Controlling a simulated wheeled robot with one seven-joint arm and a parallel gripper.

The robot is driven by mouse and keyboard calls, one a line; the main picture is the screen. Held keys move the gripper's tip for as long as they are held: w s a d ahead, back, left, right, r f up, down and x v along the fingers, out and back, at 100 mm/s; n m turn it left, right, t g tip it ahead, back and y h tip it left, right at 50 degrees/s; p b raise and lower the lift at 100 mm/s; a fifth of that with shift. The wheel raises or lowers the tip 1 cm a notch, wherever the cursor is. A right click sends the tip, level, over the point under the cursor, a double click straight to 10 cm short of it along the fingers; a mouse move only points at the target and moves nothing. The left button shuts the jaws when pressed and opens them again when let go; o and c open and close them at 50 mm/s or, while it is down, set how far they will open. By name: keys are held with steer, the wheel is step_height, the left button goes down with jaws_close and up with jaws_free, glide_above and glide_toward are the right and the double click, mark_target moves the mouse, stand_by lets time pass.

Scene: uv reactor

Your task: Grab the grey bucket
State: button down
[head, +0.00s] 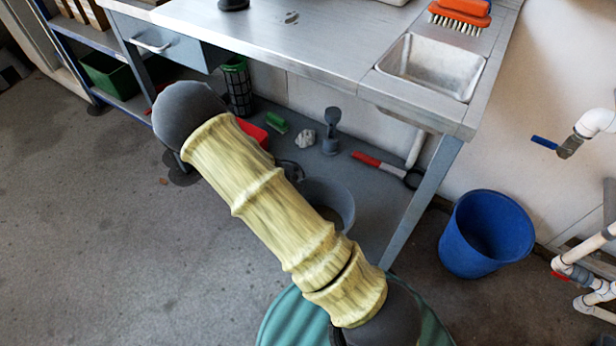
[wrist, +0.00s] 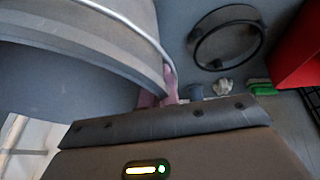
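The grey bucket (head: 335,196) stands on the lower shelf of the metal bench in the head view, partly hidden behind my yellow-sleeved arm. In the wrist view the bucket (wrist: 75,75) is very close and fills the left side, with its rim curving down to my gripper. My gripper (wrist: 160,93) shows only as pinkish fingertips at the bucket's rim. They look to be beside or around the wall. The bucket hides part of them, so I cannot tell whether they are closed on it. The arm hides my gripper in the head view.
On the shelf are a red box (wrist: 297,45), a dark ring (wrist: 227,37), a green brush (head: 276,122), a white crumpled piece (head: 305,138) and a red-handled tool (head: 380,163). A bench leg (head: 425,200) stands right of the bucket. A blue bucket (head: 485,235) stands on the floor.

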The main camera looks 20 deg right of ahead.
steer(key=shift+s+a, duration=0.3)
steer(key=shift+a, duration=0.3)
steer(key=shift+s+a, duration=0.25)
steer(key=shift+a, duration=0.3)
steer(key=shift+r+p, duration=0.15)
steer(key=shift+p, duration=0.2)
